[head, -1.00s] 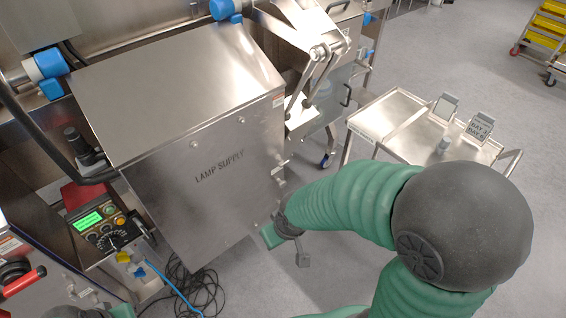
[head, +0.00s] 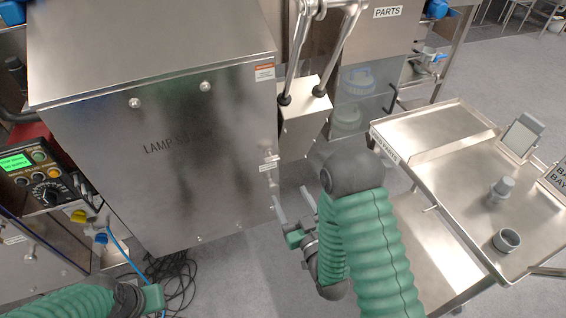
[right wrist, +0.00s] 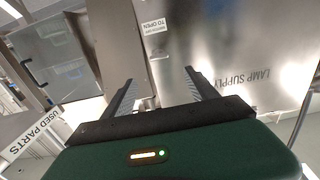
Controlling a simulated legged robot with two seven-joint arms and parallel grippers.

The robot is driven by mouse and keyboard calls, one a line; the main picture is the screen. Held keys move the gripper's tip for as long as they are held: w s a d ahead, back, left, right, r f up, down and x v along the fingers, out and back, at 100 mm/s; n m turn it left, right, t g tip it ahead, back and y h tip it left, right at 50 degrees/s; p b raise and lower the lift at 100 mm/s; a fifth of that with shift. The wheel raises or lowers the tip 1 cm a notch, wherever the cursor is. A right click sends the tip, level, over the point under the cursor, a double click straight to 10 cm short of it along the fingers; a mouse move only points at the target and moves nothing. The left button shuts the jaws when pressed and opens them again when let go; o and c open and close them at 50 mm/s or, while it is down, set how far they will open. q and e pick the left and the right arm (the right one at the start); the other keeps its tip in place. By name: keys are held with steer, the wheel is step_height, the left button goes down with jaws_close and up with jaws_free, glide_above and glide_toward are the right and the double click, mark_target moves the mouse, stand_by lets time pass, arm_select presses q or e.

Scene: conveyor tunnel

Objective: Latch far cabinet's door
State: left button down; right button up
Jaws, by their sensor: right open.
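The steel LAMP SUPPLY cabinet (head: 220,120) fills the left and middle of the head view; its front looks closed. Small latch hardware (head: 269,165) sits on its right edge. Behind it, a clear door panel (head: 375,90) with a dark handle (head: 393,98) stands at the right. I cannot tell which is the far cabinet. My right gripper (head: 294,204) is open and empty, just right of and below the latch hardware. In the right wrist view, its fingers (right wrist: 160,92) point toward the upside-down lamp cabinet and a "TO OPEN" label (right wrist: 154,26). My left gripper (head: 152,298) is mostly cut off at bottom left.
A steel cart (head: 440,125) stands at the right, carrying cups (head: 507,240) and a small stand (head: 522,135). A linkage arm (head: 335,55) hangs beside the lamp cabinet. A control box with a green screen (head: 16,162) is at left. Cables (head: 175,275) lie on the floor.

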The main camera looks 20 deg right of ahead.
steer(key=w+a+b, duration=0.1)
steer(key=w+b, duration=0.2)
steer(key=b, duration=0.7)
glide_toward(274, 161)
steer(key=w, duration=0.4)
steer(key=w+b, duration=0.1)
steer(key=w, duration=0.5)
steer(key=shift+w+a+b, duration=0.25)
steer(key=shift+a+b, duration=0.1)
steer(key=shift+b, duration=0.05)
steer(key=shift+w+d, duration=0.1)
steer(key=shift+w, duration=0.1)
steer(key=shift+d, duration=0.1)
arm_select(q)
steer(key=s+x, duration=0.2)
steer(key=x, duration=1)
steer(key=shift+s+a+f, duration=0.25)
steer(key=shift+s+f, duration=0.1)
steer(key=shift+f, duration=0.15)
steer(key=shift+a, duration=0.1)
arm_select(e)
steer(key=shift+c, duration=0.2)
